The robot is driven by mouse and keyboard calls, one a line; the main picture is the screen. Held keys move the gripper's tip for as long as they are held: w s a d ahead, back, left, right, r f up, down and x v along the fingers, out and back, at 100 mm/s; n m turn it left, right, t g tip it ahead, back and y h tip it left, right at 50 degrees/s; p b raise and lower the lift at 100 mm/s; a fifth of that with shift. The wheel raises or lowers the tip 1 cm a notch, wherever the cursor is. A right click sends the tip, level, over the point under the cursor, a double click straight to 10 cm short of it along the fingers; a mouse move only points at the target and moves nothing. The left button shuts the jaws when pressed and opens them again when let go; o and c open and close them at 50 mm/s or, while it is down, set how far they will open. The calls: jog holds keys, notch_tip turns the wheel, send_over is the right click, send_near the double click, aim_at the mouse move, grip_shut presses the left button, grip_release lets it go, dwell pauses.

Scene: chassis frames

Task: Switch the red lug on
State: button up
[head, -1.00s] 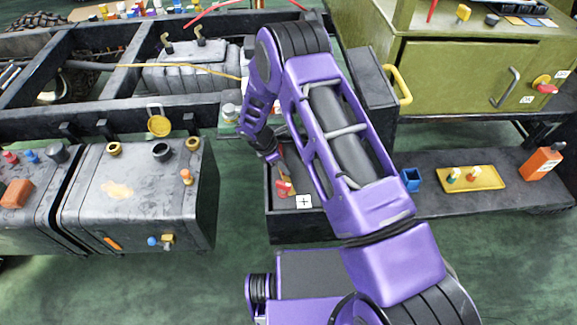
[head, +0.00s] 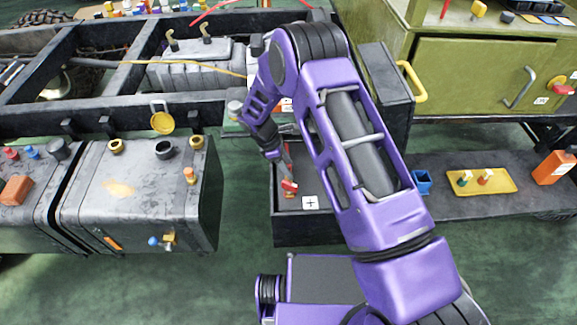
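The red lug (head: 289,186) sits inside the dark open box (head: 308,228) in the middle of the head view, left of a white label with a plus sign (head: 310,203). My gripper (head: 287,175) points down into the box from the purple arm. Its fingertips are at the upper side of the red lug. They look very close to it or touching; I cannot tell which. The fingers are thin and small here, so their opening does not show. My arm hides the right part of the box.
A dark tank (head: 140,205) with caps stands on the left, below the truck frame (head: 60,122). A green cabinet (head: 470,75) is at the upper right. A low shelf (head: 455,205) bears a blue cup (head: 422,182), a yellow tray (head: 505,187) and an orange bottle (head: 554,165).

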jog(key=p+v, duration=0.1)
jog(key=v, duration=1.6)
jog(key=shift+r, duration=0.15)
jog(key=shift+a, duration=0.1)
